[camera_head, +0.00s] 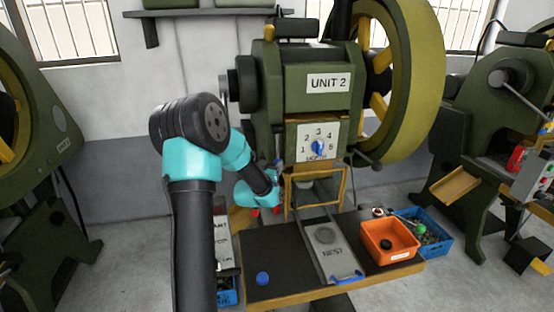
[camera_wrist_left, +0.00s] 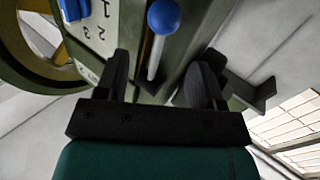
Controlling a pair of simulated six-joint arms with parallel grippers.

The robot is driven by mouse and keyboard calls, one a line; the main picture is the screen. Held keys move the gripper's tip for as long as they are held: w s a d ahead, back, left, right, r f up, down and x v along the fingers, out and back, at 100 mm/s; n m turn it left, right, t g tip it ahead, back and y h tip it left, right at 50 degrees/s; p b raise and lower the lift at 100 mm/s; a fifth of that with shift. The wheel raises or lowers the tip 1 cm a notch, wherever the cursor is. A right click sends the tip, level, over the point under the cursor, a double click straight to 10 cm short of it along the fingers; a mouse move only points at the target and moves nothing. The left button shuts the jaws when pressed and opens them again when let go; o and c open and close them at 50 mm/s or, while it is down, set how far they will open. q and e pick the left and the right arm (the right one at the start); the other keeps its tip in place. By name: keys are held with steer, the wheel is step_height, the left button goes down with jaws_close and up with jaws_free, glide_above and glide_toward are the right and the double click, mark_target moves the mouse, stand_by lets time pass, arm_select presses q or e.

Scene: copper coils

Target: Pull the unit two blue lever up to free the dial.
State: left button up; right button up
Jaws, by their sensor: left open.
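The unit two press (camera_head: 300,85) stands in the middle of the head view under its UNIT 2 sign. Its white dial plate (camera_head: 318,130) carries a blue dial (camera_head: 318,147). In the left wrist view a lever with a blue ball (camera_wrist_left: 163,17) and a pale rod (camera_wrist_left: 153,58) shows between the fingers in the picture. My left gripper (camera_wrist_left: 160,78) is open around the line of the lever; I see no contact. In the head view the left gripper (camera_head: 276,178) is beside the press, left of and below the dial, and hides the lever there. The right gripper is not in view.
A dark work table (camera_head: 270,250) bears a grey NEST slide (camera_head: 328,250) with a blue handle (camera_head: 347,277), a blue round piece (camera_head: 263,278) and an orange bin (camera_head: 390,241). A blue crate (camera_head: 440,246) is at right. A large flywheel (camera_head: 428,80) and other presses flank it.

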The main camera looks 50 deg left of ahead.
mark_target(277, 159)
arm_select(q)
steer(key=x, duration=0.6)
steer(key=shift+w+a, duration=0.15)
steer(key=shift+w, duration=0.05)
steer(key=shift+c, duration=0.3)
jaws_close()
